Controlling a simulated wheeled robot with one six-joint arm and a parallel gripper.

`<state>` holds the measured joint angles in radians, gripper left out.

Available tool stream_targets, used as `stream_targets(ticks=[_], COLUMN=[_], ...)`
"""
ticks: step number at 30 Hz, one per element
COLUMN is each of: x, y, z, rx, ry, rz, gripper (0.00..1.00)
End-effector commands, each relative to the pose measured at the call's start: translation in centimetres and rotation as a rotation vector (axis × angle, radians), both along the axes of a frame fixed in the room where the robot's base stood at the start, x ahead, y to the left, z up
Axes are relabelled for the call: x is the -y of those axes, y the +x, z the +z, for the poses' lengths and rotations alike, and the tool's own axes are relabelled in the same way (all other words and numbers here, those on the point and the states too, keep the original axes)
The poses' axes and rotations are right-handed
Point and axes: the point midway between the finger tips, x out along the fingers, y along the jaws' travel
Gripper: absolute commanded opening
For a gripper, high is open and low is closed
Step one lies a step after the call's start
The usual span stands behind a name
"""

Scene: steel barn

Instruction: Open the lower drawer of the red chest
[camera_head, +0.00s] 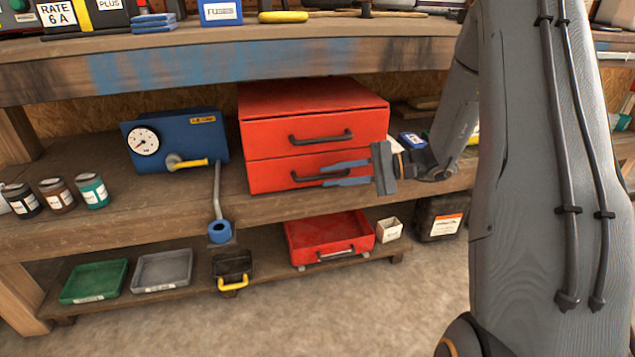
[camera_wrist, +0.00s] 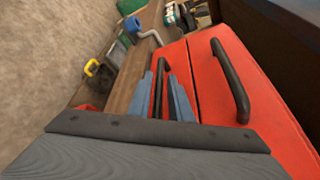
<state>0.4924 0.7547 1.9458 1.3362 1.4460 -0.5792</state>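The red chest (camera_head: 310,95) stands on the middle shelf with an upper and a lower drawer, both closed. The lower drawer's dark bar handle (camera_head: 302,177) is partly hidden by my fingers. My gripper (camera_head: 324,175) reaches in from the right, its two blue fingers apart, one above and one below the handle's line. In the wrist view the lower handle (camera_wrist: 159,84) shows between the fingertips (camera_wrist: 162,78), with gaps on both sides. The upper drawer's handle (camera_head: 321,137) is clear of the gripper; it also shows in the wrist view (camera_wrist: 230,80).
A blue gauge box (camera_head: 190,150) with a yellow lever stands left of the chest. A grey crank with a blue end (camera_head: 219,228) is at the shelf edge. A loose red tray (camera_head: 318,236) lies on the low shelf beneath. Free room lies before the chest.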

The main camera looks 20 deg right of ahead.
Motion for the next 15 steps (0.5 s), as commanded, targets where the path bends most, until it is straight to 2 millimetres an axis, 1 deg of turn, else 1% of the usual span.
stream_targets(ticks=[1,3,7,10,15], x=[-0.9,-1.8,-3.1,-3.7,-3.9], y=[0.3,0.6,1.0,1.3,1.3], z=[-0.4,-0.6,-0.8,-0.9,-0.9], rx=[0.000,0.000,0.000,0.000,-0.001], ry=[-0.001,-0.001,-0.001,-0.001,-0.002], rz=[0.003,0.003,0.003,0.002,0.000], gripper=[0.19,0.19,0.19,0.19,0.19])
